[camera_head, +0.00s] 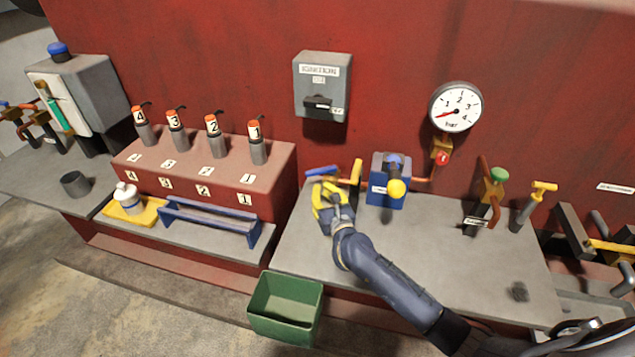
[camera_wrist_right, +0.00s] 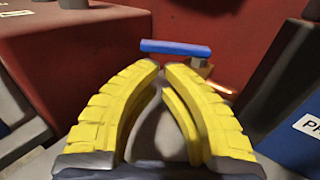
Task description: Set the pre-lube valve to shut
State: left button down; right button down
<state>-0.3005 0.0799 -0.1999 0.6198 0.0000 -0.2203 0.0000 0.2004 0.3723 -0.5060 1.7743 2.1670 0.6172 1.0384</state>
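A valve with a blue lever handle (camera_head: 322,171) stands at the back left of the grey bench, by the red wall. In the right wrist view the blue handle (camera_wrist_right: 175,48) lies crosswise just beyond my fingertips, over a small brass-coloured body. My right gripper (camera_head: 328,188) is close in front of the handle, with yellow fingers pointing at it. In the wrist view a narrow gap shows between the fingertips (camera_wrist_right: 162,68), with nothing held. Contact with the handle does not show. My left gripper is not in view.
A blue pump box (camera_head: 384,187) with a yellow-ended part stands right of the gripper. A red rack (camera_head: 275,165) with numbered injectors stands left. A green bin (camera_head: 286,307) hangs below the bench front. A gauge (camera_head: 455,107) and a grey switch box (camera_head: 322,85) are on the wall.

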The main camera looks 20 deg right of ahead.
aim_at(321, 171)
jog(key=shift+w+a, duration=0.1)
jog(key=shift+w, duration=2.1)
